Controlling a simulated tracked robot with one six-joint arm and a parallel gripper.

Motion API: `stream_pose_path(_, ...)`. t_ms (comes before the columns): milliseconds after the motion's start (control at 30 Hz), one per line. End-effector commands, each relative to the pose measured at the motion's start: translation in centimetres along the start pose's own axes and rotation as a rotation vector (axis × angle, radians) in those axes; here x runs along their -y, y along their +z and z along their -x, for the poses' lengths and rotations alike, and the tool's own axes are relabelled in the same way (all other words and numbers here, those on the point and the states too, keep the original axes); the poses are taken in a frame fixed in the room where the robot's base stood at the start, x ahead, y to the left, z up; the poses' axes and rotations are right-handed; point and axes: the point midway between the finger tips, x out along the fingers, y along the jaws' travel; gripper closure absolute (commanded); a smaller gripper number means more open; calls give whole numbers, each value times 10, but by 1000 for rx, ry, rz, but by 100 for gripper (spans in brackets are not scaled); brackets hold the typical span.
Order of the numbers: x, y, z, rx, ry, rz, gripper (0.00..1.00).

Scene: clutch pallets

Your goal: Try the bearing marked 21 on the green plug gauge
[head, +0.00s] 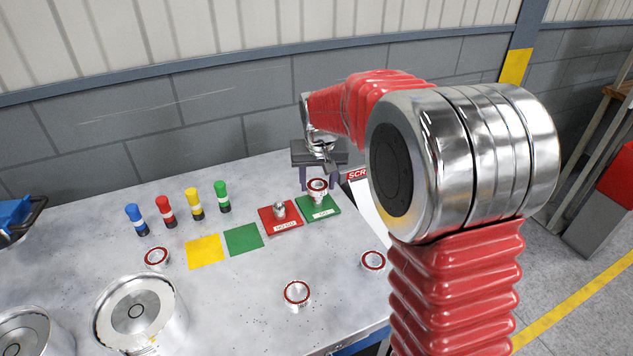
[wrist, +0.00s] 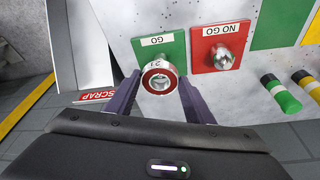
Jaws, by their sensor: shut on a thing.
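The bearing marked 21 (wrist: 174,78), a silver ring with a red face, is between the fingers of my gripper (wrist: 160,90), which is shut on it. In the head view the bearing (head: 317,184) is over the green plate marked GO (head: 322,210). The plate also shows in the wrist view (wrist: 147,49). The green plate's plug is mostly hidden by the bearing; I cannot tell whether the bearing is around it or just above. The red NO GO plate (head: 285,225) with its bare silver plug (head: 279,209) stands beside it.
Bearings (head: 297,293), (head: 373,260) and (head: 157,257) lie on the table. Yellow (head: 205,251) and green (head: 243,239) squares are empty. Several coloured pegs (head: 193,203) stand behind them. A SCRAP sign (wrist: 97,95) is at the table's edge. Large metal drums (head: 138,312) are at front left.

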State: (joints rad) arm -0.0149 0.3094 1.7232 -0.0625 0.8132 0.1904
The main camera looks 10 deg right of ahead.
Motion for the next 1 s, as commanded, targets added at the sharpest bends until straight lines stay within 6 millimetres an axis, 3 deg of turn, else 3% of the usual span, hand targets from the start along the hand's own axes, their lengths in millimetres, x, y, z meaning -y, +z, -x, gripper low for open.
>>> stream_pose_path(1000,1,2,-6,0,0,1,82)
